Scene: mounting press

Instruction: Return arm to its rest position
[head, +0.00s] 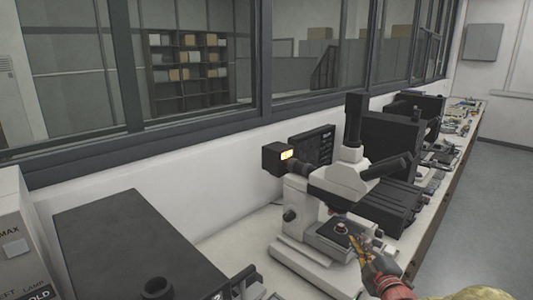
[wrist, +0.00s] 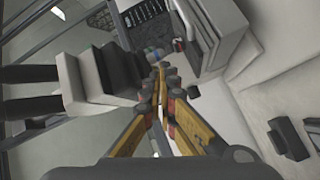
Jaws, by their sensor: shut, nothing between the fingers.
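My gripper (head: 359,241) is at the lower right of the head view, in front of the white microscope (head: 355,178) and close to the right side of its stage (head: 345,233). I cannot tell from this angle whether it touches the stage. Its yellow and dark fingers are closed together and hold nothing. In the wrist view the gripper (wrist: 163,72) shows its two yellow fingers meeting at the tips. Part of my arm runs off the bottom right of the head view.
A dark-topped machine (head: 140,250) stands at the lower left. A black box (head: 392,140) and other instruments line the bench behind the microscope. A window wall (head: 190,125) runs along the bench's back. Open grey floor (head: 490,200) lies to the right.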

